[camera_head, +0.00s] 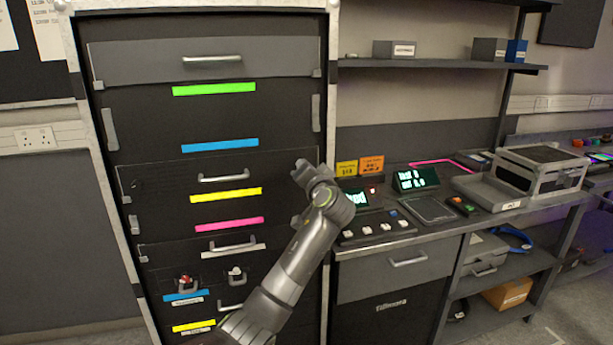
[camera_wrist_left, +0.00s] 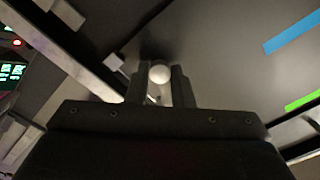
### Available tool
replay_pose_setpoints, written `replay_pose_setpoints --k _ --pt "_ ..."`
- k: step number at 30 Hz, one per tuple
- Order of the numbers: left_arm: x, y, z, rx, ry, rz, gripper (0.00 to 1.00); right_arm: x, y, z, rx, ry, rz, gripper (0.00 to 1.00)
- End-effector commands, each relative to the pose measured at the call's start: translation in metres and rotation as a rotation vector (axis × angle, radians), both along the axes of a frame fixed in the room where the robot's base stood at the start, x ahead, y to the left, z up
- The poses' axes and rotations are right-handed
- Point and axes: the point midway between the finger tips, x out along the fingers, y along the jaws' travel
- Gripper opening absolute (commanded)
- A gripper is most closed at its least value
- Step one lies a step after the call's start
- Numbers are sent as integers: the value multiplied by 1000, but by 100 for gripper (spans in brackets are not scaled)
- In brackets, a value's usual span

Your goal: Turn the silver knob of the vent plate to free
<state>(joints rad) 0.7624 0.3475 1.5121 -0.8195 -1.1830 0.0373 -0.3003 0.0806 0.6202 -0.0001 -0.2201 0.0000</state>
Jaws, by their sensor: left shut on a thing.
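My left gripper (camera_head: 304,168) is at the right edge of the dark rack front, in front of a panel near the rack's right upright. In the left wrist view its two fingers (camera_wrist_left: 161,88) are shut on a round silver knob (camera_wrist_left: 160,73) in front of a dark plate (camera_wrist_left: 215,50). In the head view the gripper hides the knob. No writing for the knob's positions can be read, so I cannot tell which way it is turned. My right gripper is in neither view.
The rack has several drawers with handles and coloured strips, such as a green strip (camera_head: 214,89) and a blue strip (camera_head: 220,145). A red knob (camera_head: 185,281) sits low on the rack. To the right stands a bench with a lit display (camera_head: 416,179) and a metal case (camera_head: 540,172).

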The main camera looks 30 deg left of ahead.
Motion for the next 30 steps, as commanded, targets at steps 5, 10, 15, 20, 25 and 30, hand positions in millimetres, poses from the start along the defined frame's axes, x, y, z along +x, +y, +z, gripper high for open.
replay_pose_setpoints --k 5,10,15,20,25,30 --pt "0 0 -2 -15 -8 1 0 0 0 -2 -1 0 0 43" --pt "0 0 -2 -16 -10 1 0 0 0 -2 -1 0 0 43" --pt "0 0 -2 -16 -10 1 0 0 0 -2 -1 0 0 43" --pt "0 0 -2 -14 -10 1 40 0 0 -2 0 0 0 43" --pt "0 0 -1 -13 -12 1 43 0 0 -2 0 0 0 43" --pt "-1 -1 -1 -13 -13 0 43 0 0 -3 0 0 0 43"
